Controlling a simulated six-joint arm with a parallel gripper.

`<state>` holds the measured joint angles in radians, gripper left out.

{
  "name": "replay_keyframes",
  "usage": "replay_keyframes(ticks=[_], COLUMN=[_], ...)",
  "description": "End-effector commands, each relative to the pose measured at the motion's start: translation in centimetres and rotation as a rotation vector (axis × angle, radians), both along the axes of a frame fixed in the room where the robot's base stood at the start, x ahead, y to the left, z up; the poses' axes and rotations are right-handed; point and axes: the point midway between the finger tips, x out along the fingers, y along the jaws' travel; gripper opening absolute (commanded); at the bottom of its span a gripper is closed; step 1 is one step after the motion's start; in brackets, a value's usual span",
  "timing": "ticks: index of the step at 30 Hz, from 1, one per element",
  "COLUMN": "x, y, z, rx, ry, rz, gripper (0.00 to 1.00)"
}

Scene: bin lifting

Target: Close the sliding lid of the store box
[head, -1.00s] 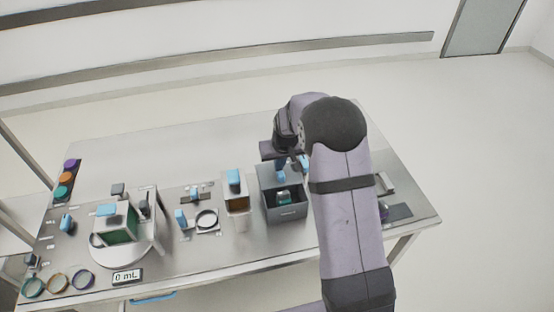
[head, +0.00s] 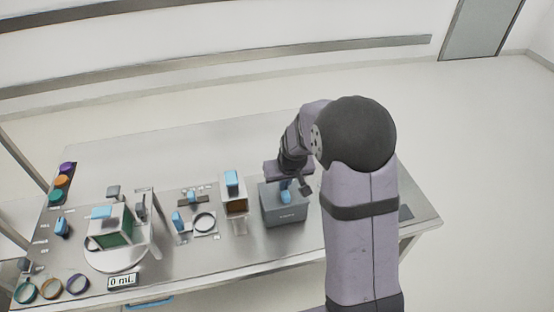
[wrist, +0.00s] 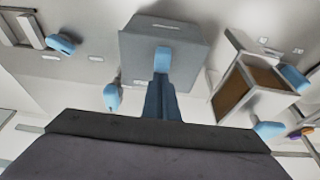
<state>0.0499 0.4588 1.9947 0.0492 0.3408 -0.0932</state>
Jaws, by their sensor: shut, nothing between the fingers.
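The store box (head: 286,214) is a dark grey box at the front middle of the table, right of centre. Its grey sliding lid (head: 270,191) lies across the top, and no opening shows. The lid's blue handle (head: 285,190) stands near the front edge; it also shows in the wrist view (wrist: 163,59). My gripper (wrist: 161,78) is shut and empty, its fingertips right at the handle; I cannot tell whether they touch it. In the head view the fingertips are mostly hidden behind the wrist and handle.
A box with a brown inside and a blue handle (head: 235,205) stands just left of the store box. Further left are a ring on a plate (head: 204,222) and a green-sided box (head: 112,238) on a round platform. The back of the table is clear.

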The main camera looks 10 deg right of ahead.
Motion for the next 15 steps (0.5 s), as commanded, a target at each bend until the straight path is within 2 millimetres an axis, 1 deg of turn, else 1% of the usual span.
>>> replay_keyframes(ticks=[1,5,8,15], x=[-0.7,-0.1,0.8,3.8], y=[0.0,0.0,0.0,0.0], z=[-0.6,-0.7,-0.6,-0.3], rx=[0.001,0.001,0.001,0.0], ry=[0.025,0.026,0.021,0.008], rz=[0.0,0.0,0.0,0.001], gripper=[0.0,0.0,0.0,0.0])
